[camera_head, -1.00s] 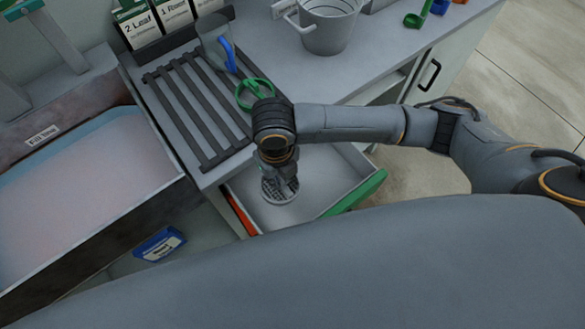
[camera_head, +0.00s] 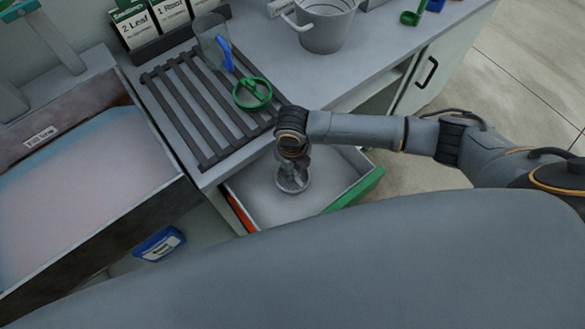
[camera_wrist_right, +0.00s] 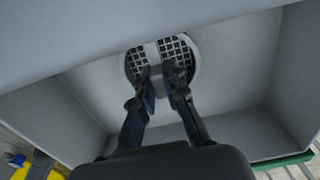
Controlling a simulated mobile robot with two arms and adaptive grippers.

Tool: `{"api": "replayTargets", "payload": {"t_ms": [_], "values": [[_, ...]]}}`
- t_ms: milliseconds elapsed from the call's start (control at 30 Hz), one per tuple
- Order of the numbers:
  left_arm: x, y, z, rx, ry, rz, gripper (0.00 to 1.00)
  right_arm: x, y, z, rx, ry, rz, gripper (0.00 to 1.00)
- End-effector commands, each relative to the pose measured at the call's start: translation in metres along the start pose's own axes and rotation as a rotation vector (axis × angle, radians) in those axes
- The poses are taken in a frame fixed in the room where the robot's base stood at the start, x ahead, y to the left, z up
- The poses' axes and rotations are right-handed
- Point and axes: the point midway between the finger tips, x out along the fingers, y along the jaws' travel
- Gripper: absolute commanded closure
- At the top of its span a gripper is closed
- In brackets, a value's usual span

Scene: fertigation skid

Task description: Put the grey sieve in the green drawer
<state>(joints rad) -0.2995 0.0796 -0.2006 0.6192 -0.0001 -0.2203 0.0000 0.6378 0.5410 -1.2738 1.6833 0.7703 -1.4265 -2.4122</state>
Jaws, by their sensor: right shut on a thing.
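The grey sieve (camera_head: 292,182) is a small round mesh piece, seen inside the outline of the open drawer. My right gripper (camera_head: 293,172) is above it, pointing down, and is shut on it. The sieve's mesh also shows in the right wrist view (camera_wrist_right: 180,55), with the gripper's fingertips (camera_wrist_right: 160,85) at its bar. The drawer (camera_head: 340,200) is pulled out below the counter, with a green front and a pale, otherwise bare floor. I cannot tell whether the sieve touches the drawer floor. My left gripper is out of view.
A metal bucket (camera_head: 326,25) stands behind. A wide basin (camera_head: 80,180) is at the left.

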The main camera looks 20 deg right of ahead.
Motion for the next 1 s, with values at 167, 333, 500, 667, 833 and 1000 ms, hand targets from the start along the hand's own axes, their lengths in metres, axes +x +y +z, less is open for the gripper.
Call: {"api": "replayTargets", "payload": {"t_ms": [167, 333, 500, 667, 833, 1000], "values": [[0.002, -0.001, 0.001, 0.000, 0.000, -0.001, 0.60, 0.003, 0.000, 0.000, 0.000, 0.000, -0.001, 1.00], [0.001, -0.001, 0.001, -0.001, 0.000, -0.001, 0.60, 0.003, 0.000, 0.000, 0.000, 0.000, 0.000, 0.65], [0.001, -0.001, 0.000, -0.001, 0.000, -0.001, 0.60, 0.002, 0.000, 0.000, 0.000, 0.000, 0.000, 0.65], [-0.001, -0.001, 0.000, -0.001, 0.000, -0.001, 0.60, -0.002, 0.000, 0.000, 0.000, -0.001, 0.000, 0.65], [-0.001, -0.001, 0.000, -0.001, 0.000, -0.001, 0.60, -0.025, 0.000, 0.002, -0.001, -0.005, 0.000, 0.65], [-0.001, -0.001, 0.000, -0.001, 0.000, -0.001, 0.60, -0.063, 0.000, 0.001, -0.001, -0.005, -0.001, 0.65]]}}
